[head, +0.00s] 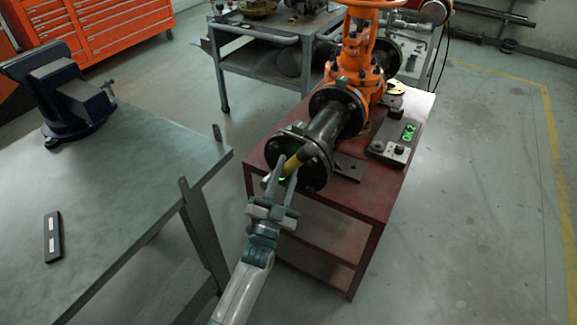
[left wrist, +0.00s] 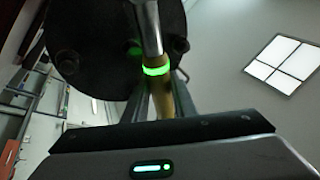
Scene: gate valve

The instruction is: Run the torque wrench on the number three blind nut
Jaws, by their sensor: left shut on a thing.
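The torque wrench (head: 293,163) has a yellow grip and a green glowing ring. My left gripper (head: 281,184) is shut on it, in front of the dark blind flange (head: 316,172) on the end of the pipe. In the left wrist view the wrench's metal shaft (left wrist: 147,25) runs up across the flange face (left wrist: 105,35), with the lit ring (left wrist: 157,70) just beyond my fingers. Dark nuts show on the flange, one at left (left wrist: 68,62) and one at right (left wrist: 180,45). I cannot tell whether the wrench sits on a nut, or the nuts' numbers. My right gripper is out of view.
The orange gate valve (head: 358,65) and pipe stand on a red table (head: 285,220). A box with a green display (head: 398,140) lies right of the pipe. A workbench (head: 125,190) at left carries a vise (head: 75,95) and a dark bar (head: 53,238). A grey cart (head: 265,52) stands behind.

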